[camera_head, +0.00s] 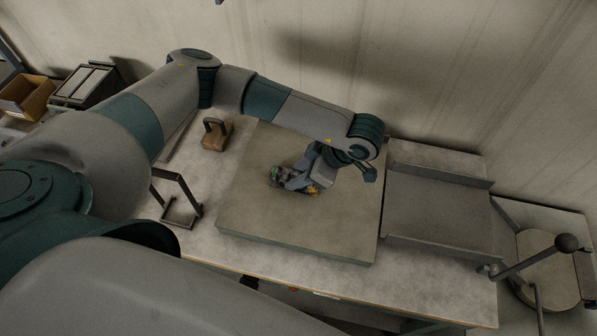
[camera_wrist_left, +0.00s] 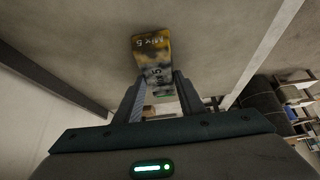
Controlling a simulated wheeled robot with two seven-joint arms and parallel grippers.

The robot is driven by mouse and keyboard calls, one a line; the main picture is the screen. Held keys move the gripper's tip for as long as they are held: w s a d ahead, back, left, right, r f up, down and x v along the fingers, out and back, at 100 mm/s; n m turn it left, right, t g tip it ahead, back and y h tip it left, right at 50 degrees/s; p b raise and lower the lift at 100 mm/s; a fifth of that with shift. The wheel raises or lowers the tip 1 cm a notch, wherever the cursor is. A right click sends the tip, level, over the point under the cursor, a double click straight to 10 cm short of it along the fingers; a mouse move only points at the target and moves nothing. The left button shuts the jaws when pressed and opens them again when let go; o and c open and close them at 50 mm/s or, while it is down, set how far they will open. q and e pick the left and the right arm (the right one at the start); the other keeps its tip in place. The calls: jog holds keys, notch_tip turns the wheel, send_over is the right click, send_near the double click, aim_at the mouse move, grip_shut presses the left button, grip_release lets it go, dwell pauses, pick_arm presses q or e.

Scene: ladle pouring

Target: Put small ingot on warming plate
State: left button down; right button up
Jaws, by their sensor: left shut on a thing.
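The small ingot (camera_wrist_left: 152,47) is a yellow and dark mottled block with lettering on its face. In the wrist view it sits between the fingertips of my left gripper (camera_wrist_left: 159,80), which is shut on it. In the head view my left gripper (camera_head: 296,182) is over the middle of a large flat grey slab, which looks like the warming plate (camera_head: 290,232). My right gripper is not in view.
A brown block with a dark handle (camera_head: 215,137) and a dark metal frame stand (camera_head: 181,207) are left of the slab. A grey tray with raised edges (camera_head: 437,212) is to its right. A round stand with a ball-topped lever (camera_head: 566,242) is at far right.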

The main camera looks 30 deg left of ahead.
pick_arm(q)
jog(key=c, duration=1.2)
grip_release()
jog(key=shift+o, duration=0.2)
jog(key=shift+r, duration=0.1)
jog(key=s+b+v, duration=0.1)
jog(key=b+v, duration=0.2)
jog(key=v, duration=0.8)
jog(key=shift+w+d+r, duration=0.25)
jog(key=shift+w+r, duration=0.1)
jog(key=shift+w, duration=0.1)
